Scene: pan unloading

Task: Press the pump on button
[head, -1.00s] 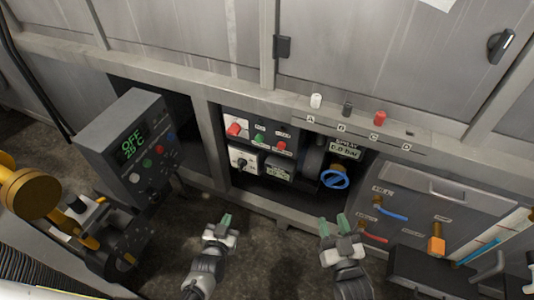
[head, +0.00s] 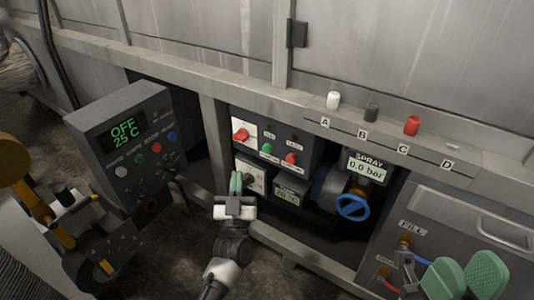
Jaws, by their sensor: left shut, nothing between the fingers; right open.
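The pump panel (head: 291,134) sits in the recess under the ledge. It carries a red rotary switch (head: 241,135), a green button (head: 267,149) and a red button (head: 291,159). The small labels are too blurred to read, so I cannot tell by text which one is pump on. My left gripper (head: 237,178) is shut and empty, its green fingertips pointing up at the panel, below and left of the green button and apart from it in the picture. My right gripper (head: 464,272) is open and empty at the lower right, partly cut off by the frame.
A grey control box (head: 127,147) reading OFF 25 C stands at the left. A spray gauge (head: 366,168) reads 0.0 bar above a blue valve wheel (head: 352,207). White, dark and red caps stand on the ledge (head: 460,160). A frame post (head: 212,145) borders the recess.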

